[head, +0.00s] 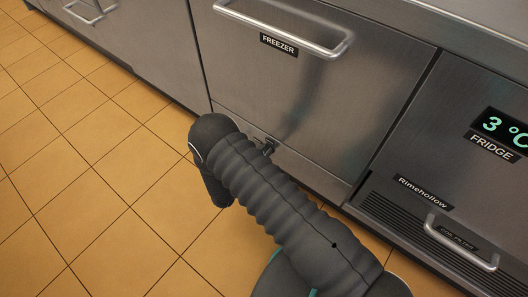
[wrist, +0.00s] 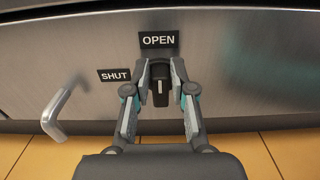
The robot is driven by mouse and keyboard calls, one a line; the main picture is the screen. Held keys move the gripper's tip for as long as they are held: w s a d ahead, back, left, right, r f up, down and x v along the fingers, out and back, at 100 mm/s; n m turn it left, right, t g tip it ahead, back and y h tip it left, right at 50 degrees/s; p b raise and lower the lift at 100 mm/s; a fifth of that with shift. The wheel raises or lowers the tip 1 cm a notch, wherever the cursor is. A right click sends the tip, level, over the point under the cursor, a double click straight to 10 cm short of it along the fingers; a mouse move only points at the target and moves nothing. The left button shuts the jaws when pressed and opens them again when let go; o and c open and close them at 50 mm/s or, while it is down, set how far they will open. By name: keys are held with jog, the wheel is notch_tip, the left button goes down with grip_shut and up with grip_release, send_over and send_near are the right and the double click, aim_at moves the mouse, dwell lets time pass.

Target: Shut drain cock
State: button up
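In the wrist view the drain cock (wrist: 160,88) is a dark knob with a pale line on it, on the lower steel panel. Its handle stands vertical, in line with the OPEN label (wrist: 158,40) above it. The SHUT label (wrist: 114,75) is to its upper left. My gripper (wrist: 161,70) has its two fingers apart, one on each side of the knob, with a narrow gap seeming to show on each side. Contact cannot be made out for certain.
A bent metal spout (wrist: 58,108) sticks out left of the cock in the wrist view. The head view shows the freezer front (head: 300,95) with its bar handle (head: 285,32), the fridge panel (head: 465,150), a lower handle (head: 460,246) at right, and clear tiled floor (head: 90,190) at left.

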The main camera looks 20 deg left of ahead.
jog(key=shift+d, duration=0.1)
grip_shut()
jog(key=shift+n+b, duration=0.3)
jog(key=shift+w+a+f+n+b, duration=0.25)
jog(key=shift+n+b, duration=0.6)
jog(key=shift+n, duration=2)
jog(key=shift+a+f+n+b, duration=0.4)
jog(key=shift+n+b, duration=0.4)
jog(key=shift+n, duration=2.1)
jog(key=shift+w+a+f+n+b, duration=0.25)
jog(key=shift+n+b, duration=0.6)
jog(key=shift+n, duration=2)
jog(key=shift+s+f, duration=0.1)
jog(key=o, duration=0.6)
grip_release()
